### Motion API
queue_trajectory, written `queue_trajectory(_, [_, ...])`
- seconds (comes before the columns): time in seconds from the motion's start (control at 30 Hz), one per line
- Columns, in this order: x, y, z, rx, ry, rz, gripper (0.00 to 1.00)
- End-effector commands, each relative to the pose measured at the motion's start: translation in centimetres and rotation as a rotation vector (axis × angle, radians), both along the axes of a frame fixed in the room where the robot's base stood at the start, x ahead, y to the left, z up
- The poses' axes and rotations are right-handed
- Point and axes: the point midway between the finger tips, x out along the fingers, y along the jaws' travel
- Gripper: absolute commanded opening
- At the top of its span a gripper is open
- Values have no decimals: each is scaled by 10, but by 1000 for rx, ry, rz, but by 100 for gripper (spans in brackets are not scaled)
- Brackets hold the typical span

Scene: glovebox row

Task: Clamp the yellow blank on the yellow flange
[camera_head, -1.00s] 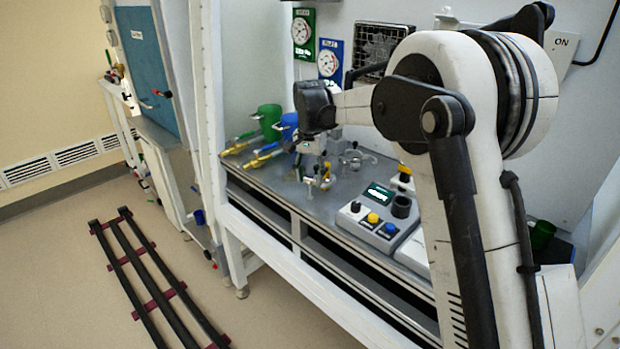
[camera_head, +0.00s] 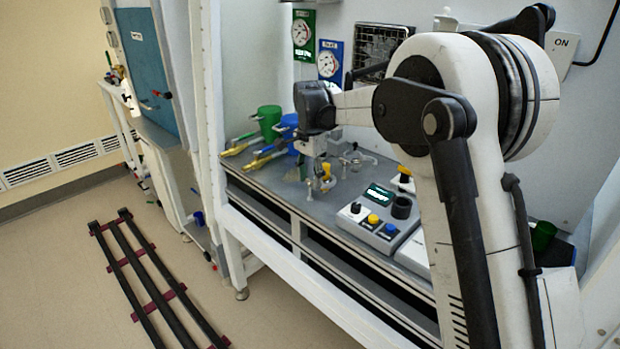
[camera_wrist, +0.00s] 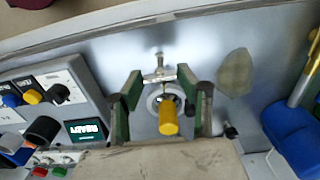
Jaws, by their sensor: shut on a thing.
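My gripper (camera_wrist: 160,74) points down at the bench. Its two green-padded fingers close on a metal clamp (camera_wrist: 160,73) with a cross-bar and a screw. A pale ring (camera_wrist: 157,97) lies between the fingers, with an upright yellow cylinder (camera_wrist: 168,118) inside or above it. I cannot tell whether this yellow part is the blank or the flange, or whether the clamp encloses it. In the head view my gripper (camera_head: 318,178) is low over the bench, beside a yellow part (camera_head: 327,172). The palm hides part of the wrist view.
A control box (camera_head: 380,222) with knobs and a display stands to the right. A metal ring-shaped fitting (camera_head: 353,160) stands behind the gripper. The bench's front edge (camera_wrist: 160,22) is close.

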Motion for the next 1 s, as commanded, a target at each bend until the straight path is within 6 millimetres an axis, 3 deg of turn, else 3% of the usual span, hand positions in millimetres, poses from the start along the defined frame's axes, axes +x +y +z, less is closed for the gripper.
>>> queue_trajectory(0.17, [0,0,1,1,-1,0,9])
queue_trajectory(0.2, [0,0,1,1,-1,0,40])
queue_trajectory(0.3, [0,0,1,1,-1,0,54])
queue_trajectory(0.67, [0,0,6,0,0,1,54])
queue_trajectory(1.0, [0,0,64,0,0,1,54])
